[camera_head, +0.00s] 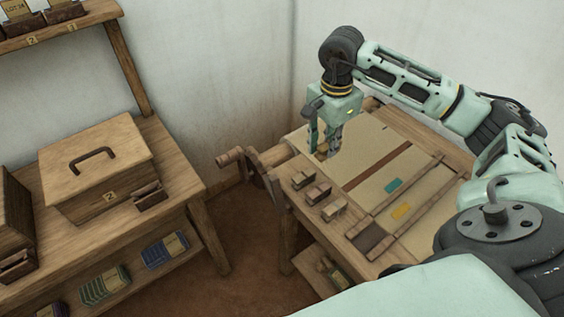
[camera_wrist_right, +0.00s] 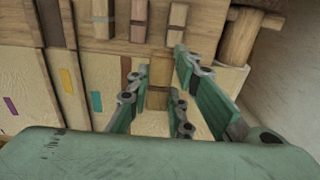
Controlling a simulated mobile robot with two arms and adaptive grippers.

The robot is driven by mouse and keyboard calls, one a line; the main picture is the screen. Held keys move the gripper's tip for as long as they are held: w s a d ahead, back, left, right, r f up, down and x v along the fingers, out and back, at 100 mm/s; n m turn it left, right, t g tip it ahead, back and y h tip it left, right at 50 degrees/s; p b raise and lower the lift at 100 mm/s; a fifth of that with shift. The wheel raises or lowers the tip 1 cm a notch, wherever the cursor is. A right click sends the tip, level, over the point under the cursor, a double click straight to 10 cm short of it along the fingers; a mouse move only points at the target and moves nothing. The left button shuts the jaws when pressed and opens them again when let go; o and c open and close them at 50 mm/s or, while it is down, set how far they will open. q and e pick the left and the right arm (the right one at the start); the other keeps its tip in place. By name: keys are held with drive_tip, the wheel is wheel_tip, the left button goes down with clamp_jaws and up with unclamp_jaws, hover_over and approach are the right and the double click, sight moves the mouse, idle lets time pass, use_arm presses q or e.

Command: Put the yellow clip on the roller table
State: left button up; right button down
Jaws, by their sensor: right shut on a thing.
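My right gripper (camera_head: 326,150) hangs over the far left part of the wooden loom table (camera_head: 446,152). It is shut on a small yellowish-tan wooden clip (camera_wrist_right: 160,73), which shows between the fingers in the right wrist view; in the head view the fingers mostly hide it. I cannot tell whether the clip touches the surface below. A wooden roller (camera_head: 238,156) juts out at the table's left end and also shows in the right wrist view (camera_wrist_right: 238,38). My left gripper is out of view.
Several small wooden clips, one of them (camera_head: 318,193), stand in a row on the table's left edge. Cloth with teal (camera_head: 393,185) and yellow (camera_head: 401,211) patches covers the middle, between wooden bars. At left, a bench holds a lidded box (camera_head: 98,165).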

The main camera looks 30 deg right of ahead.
drive_tip(key=w+a+f+p, duration=0.1)
drive_tip(key=w+a+f, duration=0.2)
drive_tip(key=w+a, duration=0.1)
drive_tip(key=w, duration=0.1)
drive_tip(key=w+a+f+p, duration=0.1)
drive_tip(key=w+a+f, duration=0.1)
drive_tip(key=shift+w+f+p, duration=0.25)
drive_tip(key=shift+f+p, duration=0.05)
drive_tip(key=shift+w+f, duration=0.1)
drive_tip(key=shift+f, duration=0.05)
wheel_tip(320, 180, down, 4)
drive_tip(key=shift+r+p, duration=0.1)
drive_tip(key=shift+p, duration=0.65)
drive_tip(key=shift+f+b, duration=0.3)
drive_tip(key=c, duration=1.6)
unclamp_jaws()
drive_tip(key=shift+r, duration=0.15)
